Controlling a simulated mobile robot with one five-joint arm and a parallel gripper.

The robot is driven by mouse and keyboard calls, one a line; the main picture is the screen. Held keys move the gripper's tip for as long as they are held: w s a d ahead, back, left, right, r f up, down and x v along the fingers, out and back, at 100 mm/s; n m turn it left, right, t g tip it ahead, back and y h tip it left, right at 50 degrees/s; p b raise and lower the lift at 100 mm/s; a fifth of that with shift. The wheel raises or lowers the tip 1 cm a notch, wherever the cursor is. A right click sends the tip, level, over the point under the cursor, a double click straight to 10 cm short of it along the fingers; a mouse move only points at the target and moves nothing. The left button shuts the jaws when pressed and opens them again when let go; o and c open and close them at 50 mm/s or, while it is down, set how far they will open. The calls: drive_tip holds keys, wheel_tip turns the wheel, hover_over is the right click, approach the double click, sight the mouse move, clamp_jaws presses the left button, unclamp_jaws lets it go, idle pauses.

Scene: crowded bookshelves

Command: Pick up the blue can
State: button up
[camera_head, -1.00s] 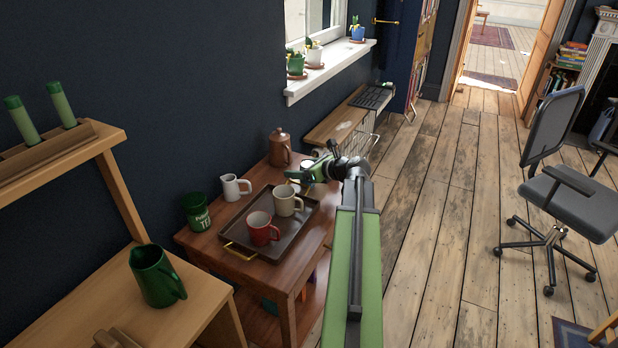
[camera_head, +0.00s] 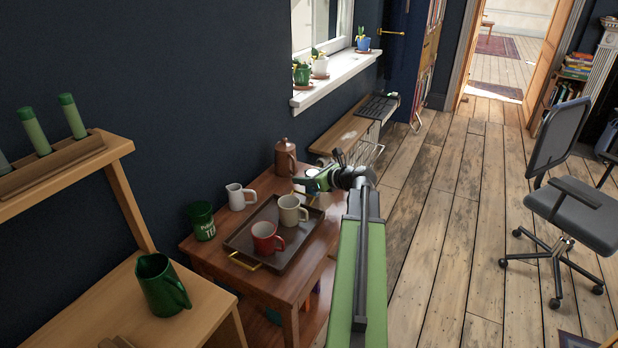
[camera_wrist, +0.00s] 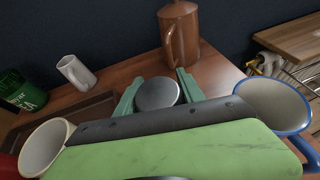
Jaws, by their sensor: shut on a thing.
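A can (camera_wrist: 158,94) with a round grey metal lid stands between the two green fingers of my gripper (camera_wrist: 158,92) in the wrist view. The fingers are shut on it, one at each side. Only its lid shows clearly; its side and colour are hidden by my gripper's body. In the head view my gripper (camera_head: 302,183) is over the far right part of the small wooden table (camera_head: 200,252), beside the cream mug. The can is too small and covered to make out there. I cannot tell whether it touches the table.
A copper pot (camera_wrist: 180,35) stands just ahead of my gripper. A blue-rimmed mug (camera_wrist: 272,103) is close on the right. A cream mug (camera_head: 291,212) and a red mug (camera_head: 265,239) stand on a dark tray (camera_head: 232,244). A white jug (camera_head: 238,198) and green tin (camera_head: 201,222) are further left.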

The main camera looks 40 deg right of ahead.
drive_tip(key=s+d+r+p, duration=0.7)
drive_tip(key=s+r+p, duration=0.2)
drive_tip(key=r, duration=0.1)
drive_tip(key=shift+s+r+p, duration=0.2)
drive_tip(key=shift+r+p, duration=0.05)
drive_tip(key=shift+p, duration=0.15)
wheel_tip(320, 180, up, 28)
drive_tip(key=p, duration=2.8)
drive_tip(key=shift+w+a+r+p, duration=0.2)
drive_tip(key=shift+w+r+p, duration=0.05)
drive_tip(key=shift+p, duration=0.05)
